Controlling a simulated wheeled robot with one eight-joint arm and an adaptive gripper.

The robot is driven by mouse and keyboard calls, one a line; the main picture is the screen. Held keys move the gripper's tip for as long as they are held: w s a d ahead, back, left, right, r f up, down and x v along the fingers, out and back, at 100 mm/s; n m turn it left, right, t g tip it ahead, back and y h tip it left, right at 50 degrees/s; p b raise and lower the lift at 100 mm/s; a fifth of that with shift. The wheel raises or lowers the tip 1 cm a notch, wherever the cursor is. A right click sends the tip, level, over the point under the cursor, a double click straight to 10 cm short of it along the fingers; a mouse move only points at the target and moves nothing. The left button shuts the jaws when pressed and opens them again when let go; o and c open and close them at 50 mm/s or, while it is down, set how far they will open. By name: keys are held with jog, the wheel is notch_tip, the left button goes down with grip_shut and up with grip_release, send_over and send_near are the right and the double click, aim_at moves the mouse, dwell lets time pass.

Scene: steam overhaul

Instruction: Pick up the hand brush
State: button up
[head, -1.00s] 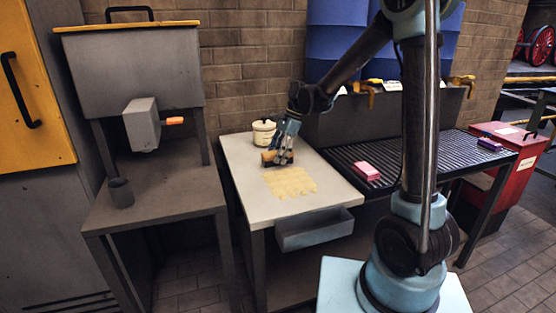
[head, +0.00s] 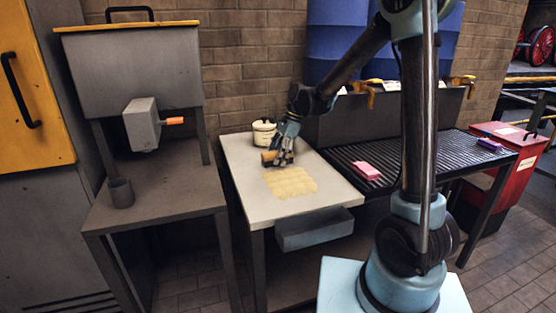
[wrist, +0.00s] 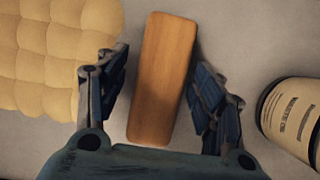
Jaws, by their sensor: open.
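The hand brush shows as a long wooden block (wrist: 162,75) in the wrist view, lying on the pale tabletop. My gripper (wrist: 160,90) is open, with one finger on each side of the wood and a gap visible on both sides. In the head view the brush (head: 269,157) shows as a small brown piece at the table's far part, partly hidden by my gripper (head: 280,158). Its bristles are not visible.
A yellowish quilted cloth (head: 290,182) lies just in front of the brush on the white-topped table (head: 250,197). A cream lidded pot (head: 263,132) stands close behind. A ribbed dark bench (head: 395,157) with a pink block (head: 366,170) adjoins at right.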

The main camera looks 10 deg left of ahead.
jog(key=c, duration=1.2)
jog(key=shift+c, duration=0.2)
jog(key=shift+r, duration=0.1)
notch_tip(320, 180, up, 10)
jog(key=shift+r, duration=0.2)
jog(key=o, duration=0.4)
jog(key=shift+c, duration=1)
